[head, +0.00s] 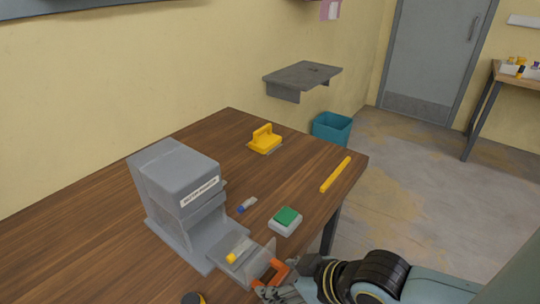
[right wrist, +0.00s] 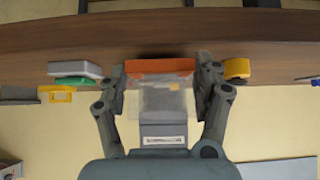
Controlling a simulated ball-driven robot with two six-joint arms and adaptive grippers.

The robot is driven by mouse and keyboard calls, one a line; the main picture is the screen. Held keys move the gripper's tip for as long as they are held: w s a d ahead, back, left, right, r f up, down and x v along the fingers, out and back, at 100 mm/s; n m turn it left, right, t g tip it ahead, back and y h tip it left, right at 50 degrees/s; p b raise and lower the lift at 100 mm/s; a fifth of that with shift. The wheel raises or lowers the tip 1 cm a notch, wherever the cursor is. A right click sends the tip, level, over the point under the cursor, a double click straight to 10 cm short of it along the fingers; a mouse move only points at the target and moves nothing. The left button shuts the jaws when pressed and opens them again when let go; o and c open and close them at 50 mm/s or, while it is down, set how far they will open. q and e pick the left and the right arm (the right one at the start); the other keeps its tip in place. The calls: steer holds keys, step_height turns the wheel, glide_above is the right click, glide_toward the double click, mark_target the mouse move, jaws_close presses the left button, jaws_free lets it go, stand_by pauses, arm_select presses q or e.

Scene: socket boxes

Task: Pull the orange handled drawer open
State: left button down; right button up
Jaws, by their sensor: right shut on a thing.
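The grey cabinet (head: 175,170) with a white label stands on the wooden table. A pale, see-through drawer (head: 252,262) sticks out of its lower front towards my right arm, with a small yellow-and-white item (head: 238,251) inside. The drawer's orange handle (head: 274,272) is at its outer end. My right gripper (head: 270,289) is shut on this handle. In the right wrist view, the orange handle (right wrist: 160,66) lies between the two fingers (right wrist: 162,75), with the drawer (right wrist: 160,98) behind it. My left gripper is not in view.
A green-topped grey block (head: 286,220), a small blue-and-white item (head: 246,204), a yellow-handled tool (head: 265,139) and a yellow stick (head: 336,174) lie on the table (head: 90,220). A dark and yellow round thing (head: 193,298) is near the bottom edge. The left of the table is clear.

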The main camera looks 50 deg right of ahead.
steer(key=o, duration=1.8)
steer(key=shift+w, duration=0.1)
steer(key=shift+r, duration=0.1)
steer(key=v, duration=1.2)
